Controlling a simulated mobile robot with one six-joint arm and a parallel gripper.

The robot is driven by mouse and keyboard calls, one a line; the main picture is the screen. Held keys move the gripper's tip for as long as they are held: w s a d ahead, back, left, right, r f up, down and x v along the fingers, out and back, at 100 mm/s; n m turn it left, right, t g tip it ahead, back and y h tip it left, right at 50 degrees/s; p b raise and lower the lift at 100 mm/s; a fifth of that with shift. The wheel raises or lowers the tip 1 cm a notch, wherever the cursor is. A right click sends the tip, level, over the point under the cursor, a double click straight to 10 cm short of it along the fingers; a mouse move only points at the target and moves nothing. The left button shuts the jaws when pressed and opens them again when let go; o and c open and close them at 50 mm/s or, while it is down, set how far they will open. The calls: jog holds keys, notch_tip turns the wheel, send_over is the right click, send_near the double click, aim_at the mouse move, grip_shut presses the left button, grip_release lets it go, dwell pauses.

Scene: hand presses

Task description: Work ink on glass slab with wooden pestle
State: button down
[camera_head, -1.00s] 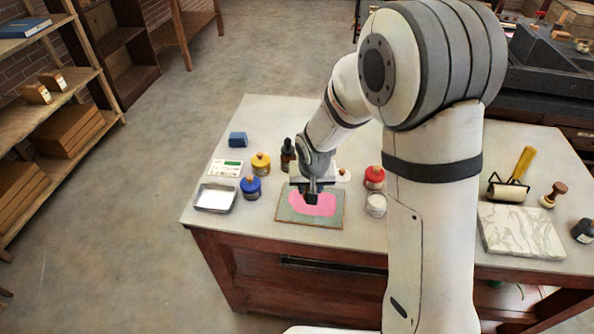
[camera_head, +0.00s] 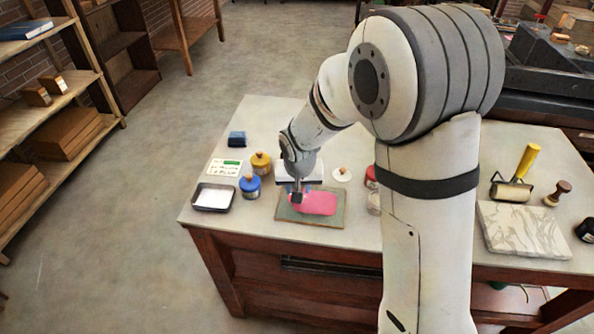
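The glass slab (camera_head: 334,216) lies flat on the table, with a smear of pink ink (camera_head: 318,204) across its middle. My gripper (camera_head: 297,199) points down over the left part of the slab, at the left end of the ink. Its fingers look small and dark, and I cannot tell whether they are apart or closed. No wooden pestle can be made out at the fingertips; if one is held there, it is hidden or too small to see.
A blue-lidded jar (camera_head: 250,187), a yellow-lidded jar (camera_head: 261,163) and a tray (camera_head: 213,197) stand left of the slab. A red-lidded jar (camera_head: 371,176) is partly behind my arm. A yellow-handled roller (camera_head: 518,175) and a marble slab (camera_head: 522,231) lie at right.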

jog(key=shift+s+a+r+p, duration=0.1)
jog(key=shift+s+r+p, duration=0.2)
jog(key=shift+r, duration=0.35)
jog(key=shift+s+a+r+p, duration=0.1)
jog(key=shift+s+r+p, duration=0.1)
jog(key=shift+s+r, duration=0.3)
jog(key=shift+w+r, duration=0.25)
jog(key=shift+r, duration=0.15)
jog(key=shift+d+r+p, duration=0.1)
jog(key=shift+r+p, duration=1.65)
jog(key=shift+r, duration=0.85)
jog(key=shift+s+f, duration=0.1)
